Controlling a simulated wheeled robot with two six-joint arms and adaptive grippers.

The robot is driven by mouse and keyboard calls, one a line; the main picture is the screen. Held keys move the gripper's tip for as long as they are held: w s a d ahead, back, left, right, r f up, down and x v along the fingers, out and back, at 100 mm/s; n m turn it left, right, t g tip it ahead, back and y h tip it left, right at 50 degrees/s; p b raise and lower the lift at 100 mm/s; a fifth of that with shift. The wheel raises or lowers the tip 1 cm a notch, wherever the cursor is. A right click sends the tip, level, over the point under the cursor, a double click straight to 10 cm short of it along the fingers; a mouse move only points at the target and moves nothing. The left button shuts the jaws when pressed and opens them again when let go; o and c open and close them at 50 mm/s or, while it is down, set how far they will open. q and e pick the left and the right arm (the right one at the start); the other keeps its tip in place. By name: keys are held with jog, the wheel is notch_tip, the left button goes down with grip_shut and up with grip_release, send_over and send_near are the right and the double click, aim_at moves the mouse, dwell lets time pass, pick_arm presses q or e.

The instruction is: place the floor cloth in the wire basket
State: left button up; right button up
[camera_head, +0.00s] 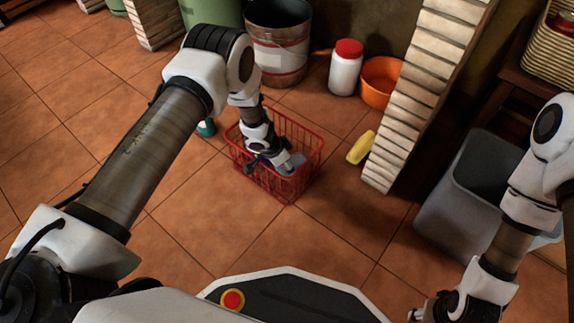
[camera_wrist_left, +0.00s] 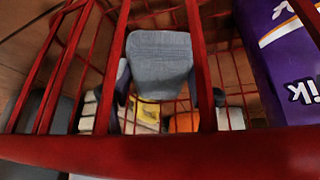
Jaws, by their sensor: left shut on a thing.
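The red wire basket (camera_head: 308,150) stands on the tiled floor, and its red bars cross the left wrist view (camera_wrist_left: 200,150). My left gripper (camera_head: 280,162) reaches down into the basket from above. It is shut on the grey-blue floor cloth (camera_head: 293,164), which also shows between its fingers in the left wrist view (camera_wrist_left: 160,60). The cloth is within the basket's outline; I cannot tell whether it touches the bottom. My right gripper (camera_head: 430,308) is at the lower right edge, partly cut off, and its fingers are unclear.
A purple package (camera_wrist_left: 280,50) is close beside the cloth. A white jar with a red lid (camera_head: 345,70), an orange tub (camera_head: 380,80) and a metal bucket (camera_head: 278,50) stand behind. A yellow item (camera_head: 361,147) lies right of the basket, before a brick pillar (camera_head: 410,100). A grey bin (camera_head: 450,215) stands right.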

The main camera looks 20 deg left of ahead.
pick_arm(q)
jog(key=shift+f, duration=0.6)
jog(key=o, duration=1.2)
jog(key=p+v, duration=0.7)
jog(key=v, duration=0.6)
jog(key=s+a+n+g+y, duration=0.1)
jog(key=s+n, duration=0.2)
jog(key=s, duration=0.7)
jog(key=s+a+n+g+y, duration=0.1)
jog(key=s+n, duration=0.2)
jog(key=s, duration=0.7)
jog(key=s+a+n+g+y, duration=0.1)
jog(key=s+n, duration=0.2)
jog(key=s, duration=0.7)
jog(key=shift+s+f+b, duration=0.15)
jog(key=shift+s+b, duration=0.05)
jog(key=shift+b, duration=0.1)
